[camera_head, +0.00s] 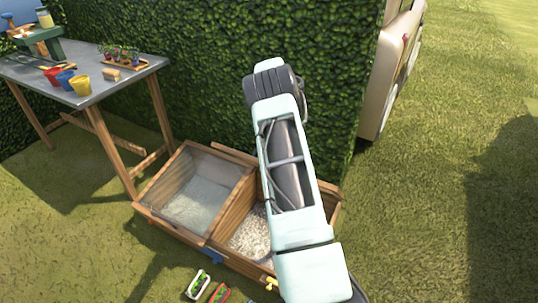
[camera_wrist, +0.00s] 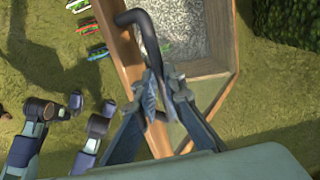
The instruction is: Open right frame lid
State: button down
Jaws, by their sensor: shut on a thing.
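The wooden cold frame (camera_head: 172,226) stands on the grass with two compartments side by side. Its left one is under a hazy glazed lid (camera_head: 212,166). The right one shows pale gravel (camera_head: 252,236), which also shows in the wrist view (camera_wrist: 190,25). A wooden bar (camera_head: 232,156) runs behind the right compartment and passes behind my arm; I cannot tell whether it is the right lid's edge. In the wrist view my gripper (camera_wrist: 163,88) is shut on a dark curved handle (camera_wrist: 141,24) at the frame's front edge. My arm hides the gripper in the head view.
A potting table (camera_head: 120,80) with coloured pots (camera_head: 66,80) stands at the left. A tall hedge (camera_head: 210,60) rises close behind the frame. Small planted trays (camera_head: 198,285) lie on the grass in front. A cream vehicle (camera_head: 388,75) stands behind at right. Open grass lies at right.

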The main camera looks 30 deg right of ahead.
jog(key=shift+w+d+f+p, duration=0.15)
jog(key=shift+w+d+f, duration=0.05)
jog(key=shift+d, duration=0.6)
jog(key=shift+w+d+f+p, duration=0.15)
jog(key=shift+w+d+f, duration=0.05)
jog(key=shift+d, duration=0.6)
jog(key=c, duration=2.4)
grip_release()
jog(key=o, duration=0.9)
jog(key=shift+w+d+f, duration=0.2)
jog(key=shift+w+f, duration=0.05)
jog(key=shift+f, duration=0.1)
jog(key=shift+r, duration=0.6)
jog(key=shift+c, duration=1.3)
jog(key=r, duration=1)
jog(key=shift+w+a+r, duration=0.2)
jog(key=shift+a+r, duration=0.1)
jog(key=shift+r, duration=0.1)
jog(key=shift+c, duration=1)
jog(key=shift+a+r, duration=0.1)
jog(key=shift+r, duration=0.25)
